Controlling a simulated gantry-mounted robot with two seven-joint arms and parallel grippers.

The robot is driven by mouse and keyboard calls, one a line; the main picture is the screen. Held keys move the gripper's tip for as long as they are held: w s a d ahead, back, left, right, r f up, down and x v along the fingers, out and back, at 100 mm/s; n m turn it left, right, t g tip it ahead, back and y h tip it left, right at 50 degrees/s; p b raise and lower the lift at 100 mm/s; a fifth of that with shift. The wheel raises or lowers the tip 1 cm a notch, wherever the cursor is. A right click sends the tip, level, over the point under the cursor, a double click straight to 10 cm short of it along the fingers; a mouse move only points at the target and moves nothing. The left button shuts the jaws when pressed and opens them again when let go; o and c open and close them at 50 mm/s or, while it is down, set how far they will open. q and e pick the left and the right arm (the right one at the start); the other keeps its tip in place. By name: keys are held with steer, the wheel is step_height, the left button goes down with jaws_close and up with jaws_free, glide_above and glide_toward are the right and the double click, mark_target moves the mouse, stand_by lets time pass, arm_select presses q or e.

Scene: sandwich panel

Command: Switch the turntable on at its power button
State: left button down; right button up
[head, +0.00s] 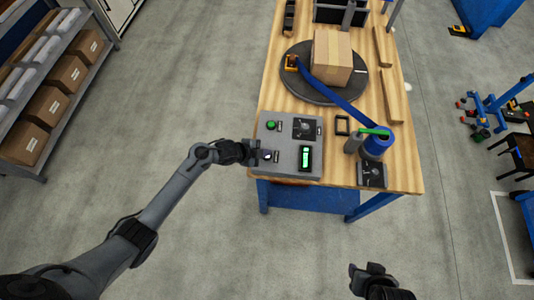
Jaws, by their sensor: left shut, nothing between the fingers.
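The turntable is a dark round disc (296,88) on the wooden table, with a cardboard box (332,58) on it. A grey control panel (288,146) sits at the table's near left corner. It carries a round green button (271,125), a dark dial plate (304,128) and an upright black switch lit green (305,157). I cannot tell from markings which is the power button. My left gripper (262,156) is shut and empty at the panel's left side, over its lower left control, which it partly hides. Contact is unclear. My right gripper (368,270) is off the table's near side.
A blue strap (338,88) runs from the turntable to a blue roll (376,145). A small black device (372,173) sits at the near right corner. Wood strips (390,95) lie along the right edge. Shelving with boxes (48,108) stands at left; the floor between is clear.

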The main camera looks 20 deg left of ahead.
arm_select(q)
steer(key=shift+r, duration=0.1)
steer(key=shift+r+p, duration=0.85)
step_height(320, 180, up, 4)
steer(key=p, duration=0.4)
steer(key=shift+r, duration=0.2)
steer(key=shift+f, duration=0.15)
